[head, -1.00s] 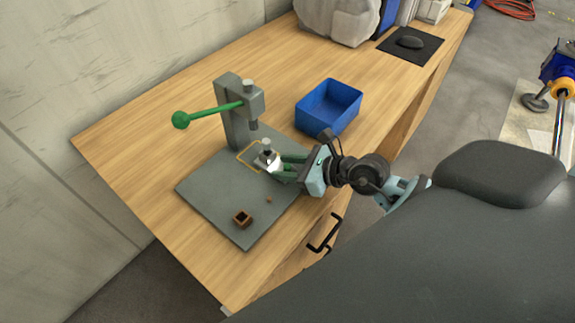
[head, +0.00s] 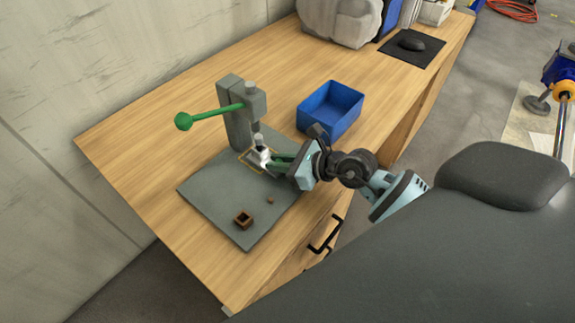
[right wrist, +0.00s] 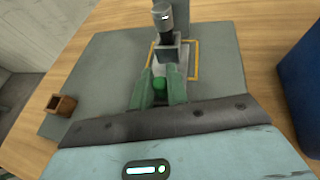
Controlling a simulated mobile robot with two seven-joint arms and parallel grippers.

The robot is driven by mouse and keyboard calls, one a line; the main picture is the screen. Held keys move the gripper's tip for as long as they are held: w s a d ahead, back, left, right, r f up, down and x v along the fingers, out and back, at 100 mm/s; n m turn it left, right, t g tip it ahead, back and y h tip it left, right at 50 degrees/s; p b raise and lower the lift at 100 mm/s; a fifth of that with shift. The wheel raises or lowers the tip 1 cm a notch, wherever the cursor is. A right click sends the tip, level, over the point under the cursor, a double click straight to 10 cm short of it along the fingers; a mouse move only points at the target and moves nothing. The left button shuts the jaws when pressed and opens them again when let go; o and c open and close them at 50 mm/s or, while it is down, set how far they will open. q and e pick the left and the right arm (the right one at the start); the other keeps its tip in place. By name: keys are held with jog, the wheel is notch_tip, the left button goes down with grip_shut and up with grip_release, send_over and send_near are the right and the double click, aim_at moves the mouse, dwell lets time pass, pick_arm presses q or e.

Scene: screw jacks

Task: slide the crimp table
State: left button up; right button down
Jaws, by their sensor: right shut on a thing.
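The crimp table is a small light metal block (head: 259,158) on the grey base plate (head: 215,198) of a press (head: 236,115). It sits within a yellow outline (right wrist: 194,62) on the plate, below the press head. A dark post with a silver top stands at the block in the right wrist view. My right gripper (head: 276,163) has its green fingers shut on a green knob (right wrist: 160,84) at the block's near side. The fingers partly hide the knob and block. My left gripper is not in view.
The press's green lever (head: 210,114) sticks out to the left. A blue bin (head: 330,109) stands right of the press. A small brown open box (head: 243,220) and a tiny brown piece (head: 270,199) are on the plate's near part.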

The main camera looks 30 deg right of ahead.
jog(key=shift+w+a, duration=0.15)
jog(key=shift+w, duration=0.25)
jog(key=shift+r, duration=0.1)
jog(key=c, duration=1.8)
grip_release()
jog(key=o, duration=0.4)
jog(key=shift+w, duration=0.15)
jog(key=shift+s, duration=0.25)
jog(key=v, duration=0.7)
jog(key=shift+s+r, duration=0.1)
